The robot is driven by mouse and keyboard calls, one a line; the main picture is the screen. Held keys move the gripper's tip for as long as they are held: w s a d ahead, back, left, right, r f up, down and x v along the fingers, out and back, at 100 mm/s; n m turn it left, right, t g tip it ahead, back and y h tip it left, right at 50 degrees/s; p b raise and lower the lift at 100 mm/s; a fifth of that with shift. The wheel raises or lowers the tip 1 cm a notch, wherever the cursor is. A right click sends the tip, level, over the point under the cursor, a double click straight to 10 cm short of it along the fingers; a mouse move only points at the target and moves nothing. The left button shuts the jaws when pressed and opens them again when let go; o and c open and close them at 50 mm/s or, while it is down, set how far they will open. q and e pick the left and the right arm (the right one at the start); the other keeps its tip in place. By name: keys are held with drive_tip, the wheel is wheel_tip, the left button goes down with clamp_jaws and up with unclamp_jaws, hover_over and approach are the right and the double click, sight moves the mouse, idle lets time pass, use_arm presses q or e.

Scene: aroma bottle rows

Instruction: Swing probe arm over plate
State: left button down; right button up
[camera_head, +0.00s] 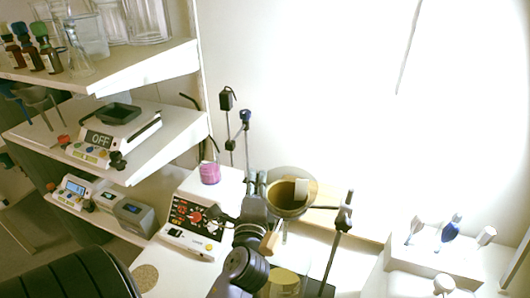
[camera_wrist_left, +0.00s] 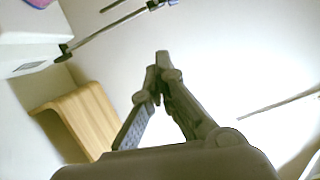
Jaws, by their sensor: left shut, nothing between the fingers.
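A white hotplate (camera_head: 200,212) with red dials and a digital front panel stands on the bench left of centre. A magenta object (camera_head: 210,173) sits on its top. Behind it rise two thin dark rods with clamps; the probe arm (camera_head: 246,120) appears to be among these. A dark rod with clamps (camera_wrist_left: 110,28) also crosses the top of the left wrist view. My left gripper (camera_head: 257,182) is just right of the hotplate, pointing away. In the left wrist view the fingers (camera_wrist_left: 161,62) meet at the tips, empty and apart from the rod. My right gripper is not in view.
A brown-lined bowl (camera_head: 287,197) and a clamp stand (camera_head: 344,218) are close on the right. A white rack (camera_head: 430,262) with several stoppered pieces stands further right. Shelves (camera_head: 150,145) with instruments and glassware fill the left.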

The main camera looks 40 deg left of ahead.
use_arm(q)
drive_tip(key=w+a+r+p, duration=0.1)
drive_tip(key=w+a+p, duration=0.3)
drive_tip(key=a, duration=0.5)
drive_tip(key=shift+w+a+r+p, duration=0.15)
drive_tip(key=shift+w+a+p, duration=0.25)
drive_tip(key=shift+w, duration=0.75)
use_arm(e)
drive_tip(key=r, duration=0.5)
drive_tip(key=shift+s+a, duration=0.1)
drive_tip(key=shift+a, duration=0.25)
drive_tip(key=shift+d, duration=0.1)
